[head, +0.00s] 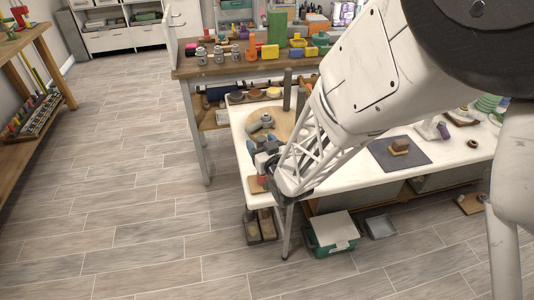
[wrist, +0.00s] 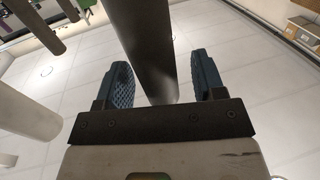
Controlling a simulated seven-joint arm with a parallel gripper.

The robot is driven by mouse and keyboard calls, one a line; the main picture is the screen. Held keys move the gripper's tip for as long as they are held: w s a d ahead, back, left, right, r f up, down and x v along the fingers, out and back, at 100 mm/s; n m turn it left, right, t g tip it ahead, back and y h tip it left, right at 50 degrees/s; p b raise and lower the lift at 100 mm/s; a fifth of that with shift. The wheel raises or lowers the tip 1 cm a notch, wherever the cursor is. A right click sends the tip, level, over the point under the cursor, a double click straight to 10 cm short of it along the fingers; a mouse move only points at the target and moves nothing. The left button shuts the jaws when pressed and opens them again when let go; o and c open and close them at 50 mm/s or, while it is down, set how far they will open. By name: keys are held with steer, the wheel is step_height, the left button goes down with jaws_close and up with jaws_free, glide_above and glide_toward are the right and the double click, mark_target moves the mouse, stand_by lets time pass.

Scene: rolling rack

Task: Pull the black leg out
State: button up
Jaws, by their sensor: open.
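The black leg (wrist: 146,40) is a thick dark cylinder in the wrist view. It runs from the top edge down between the two blue ribbed fingers of my gripper (wrist: 162,72). A gap shows on each side, so the fingers are open and apart from it. In the head view my gripper (head: 259,146) is over the left end of the white table, by a round wooden disc (head: 284,115). A dark upright post (head: 287,88) stands at the disc's back; I cannot tell if it is the same leg.
Another dark cylinder (wrist: 36,22) and a pale one (wrist: 22,118) show at left in the wrist view. The white table (head: 350,185) holds a dark mat (head: 412,160) with a brown block. A workbench (head: 235,68) crowded with tools and bottles stands behind. Floor at left is clear.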

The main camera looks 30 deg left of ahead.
steer(key=shift+c, duration=0.2)
jaws_close()
stand_by(0.4)
steer(key=shift+r, duration=0.1)
steer(key=shift+r, duration=4.95)
